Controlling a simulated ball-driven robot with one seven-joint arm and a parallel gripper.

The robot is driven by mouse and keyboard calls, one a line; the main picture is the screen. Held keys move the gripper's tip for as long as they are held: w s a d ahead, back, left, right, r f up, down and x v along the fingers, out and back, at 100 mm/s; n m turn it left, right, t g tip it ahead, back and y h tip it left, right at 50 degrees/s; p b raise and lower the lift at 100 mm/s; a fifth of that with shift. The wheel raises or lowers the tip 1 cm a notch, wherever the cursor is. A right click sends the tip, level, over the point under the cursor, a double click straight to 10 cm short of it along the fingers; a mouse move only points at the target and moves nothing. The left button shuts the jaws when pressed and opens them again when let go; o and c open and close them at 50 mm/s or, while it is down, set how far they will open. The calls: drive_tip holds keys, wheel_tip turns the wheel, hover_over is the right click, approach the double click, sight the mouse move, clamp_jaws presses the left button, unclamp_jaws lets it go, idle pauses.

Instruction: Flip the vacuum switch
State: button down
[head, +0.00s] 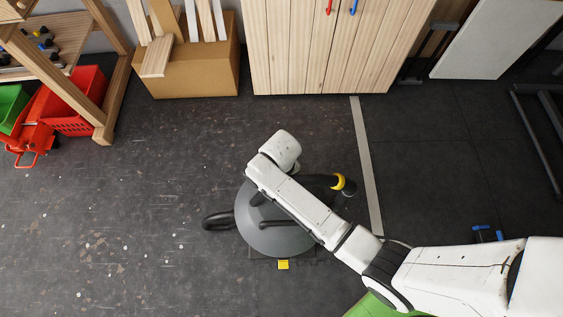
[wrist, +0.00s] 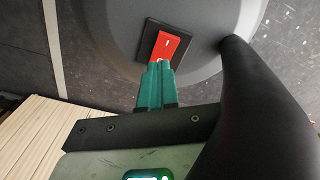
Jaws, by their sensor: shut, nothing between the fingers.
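The vacuum (head: 277,232) stands on the dark floor in the head view, a grey round body partly hidden under my white arm. In the wrist view its grey body (wrist: 202,22) fills the top. Its red rocker switch (wrist: 169,46) sits in a black plate, with a white mark on its upper part. My gripper (wrist: 158,70) has green fingers, shut together and empty. The fingertips are at the lower end of the red switch and cover part of it; I cannot tell whether they touch it. In the head view my gripper is hidden.
The vacuum's black hose (wrist: 245,110) runs close along the right of my gripper; its yellow-ringed end (head: 340,182) shows in the head view. A wooden cabinet (head: 320,50), a cardboard box of planks (head: 195,72) and a red crate (head: 75,110) stand behind.

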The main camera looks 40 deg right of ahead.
wheel_tip(320, 180, up, 5)
drive_tip(key=p, duration=0.5)
idle(0.6)
drive_tip(key=s+d+r+p, duration=0.1)
drive_tip(key=s+d+r, duration=0.1)
drive_tip(key=s+r, duration=0.3)
drive_tip(key=s+d+r+p, duration=0.1)
drive_tip(key=s+d+r, duration=0.2)
drive_tip(key=s+r, duration=0.3)
drive_tip(key=s+d+r+t, duration=0.1)
drive_tip(key=s+d+r, duration=0.1)
drive_tip(key=s+r, duration=0.3)
drive_tip(key=shift+s+d+r+n+p, duration=0.25)
drive_tip(key=shift+d+r+n+p, duration=0.15)
drive_tip(key=shift+r, duration=0.55)
